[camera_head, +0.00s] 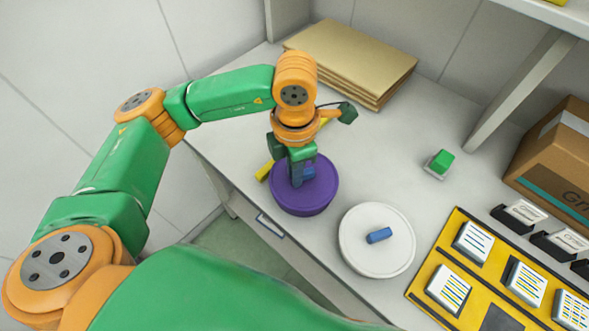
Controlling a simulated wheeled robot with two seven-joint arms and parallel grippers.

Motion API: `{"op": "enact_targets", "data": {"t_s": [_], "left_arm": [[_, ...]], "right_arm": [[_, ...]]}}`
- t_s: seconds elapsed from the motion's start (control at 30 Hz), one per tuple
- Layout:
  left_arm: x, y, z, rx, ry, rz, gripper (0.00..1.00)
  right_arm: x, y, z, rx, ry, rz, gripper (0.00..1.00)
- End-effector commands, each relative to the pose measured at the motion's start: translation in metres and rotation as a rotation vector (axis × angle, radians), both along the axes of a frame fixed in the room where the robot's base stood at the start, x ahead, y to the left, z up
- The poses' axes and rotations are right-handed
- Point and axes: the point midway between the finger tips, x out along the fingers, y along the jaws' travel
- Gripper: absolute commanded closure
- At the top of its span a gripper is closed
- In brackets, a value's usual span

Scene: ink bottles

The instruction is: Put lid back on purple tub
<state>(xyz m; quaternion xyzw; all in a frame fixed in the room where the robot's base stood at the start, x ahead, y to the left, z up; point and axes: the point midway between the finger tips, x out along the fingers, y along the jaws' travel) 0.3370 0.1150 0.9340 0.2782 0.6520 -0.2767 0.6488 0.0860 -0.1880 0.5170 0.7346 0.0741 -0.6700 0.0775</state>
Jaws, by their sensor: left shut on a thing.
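The purple tub (291,207) stands near the table's front edge, with a round purple top on it. My left gripper (303,177) points down over this top and is shut on the blue handle (310,172) at its middle. The gripper hides part of the top and handle. I cannot tell whether the purple lid is seated or slightly above the rim. My right gripper is not in view.
A round white tub or lid (362,255) with a blue handle is right of the purple tub. A green-topped block (440,163), a yellow tray (425,282) of labelled boxes and a carton (562,160) are further right. Brown folders (350,58) lie behind.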

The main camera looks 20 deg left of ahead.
Motion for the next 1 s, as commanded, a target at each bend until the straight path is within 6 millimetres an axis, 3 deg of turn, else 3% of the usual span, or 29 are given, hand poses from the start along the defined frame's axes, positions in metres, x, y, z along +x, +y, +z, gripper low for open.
{"op": "enact_targets", "data": {"t_s": [0.97, 1.0], "left_arm": [[0.0004, -0.0001, 0.0000, 0.000, -0.001, 0.000, 1.00], [0.0003, 0.0000, -0.0001, 0.000, -0.001, 0.000, 0.80]], "right_arm": [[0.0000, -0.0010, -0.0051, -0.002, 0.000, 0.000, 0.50], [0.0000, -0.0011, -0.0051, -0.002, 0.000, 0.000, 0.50]]}}
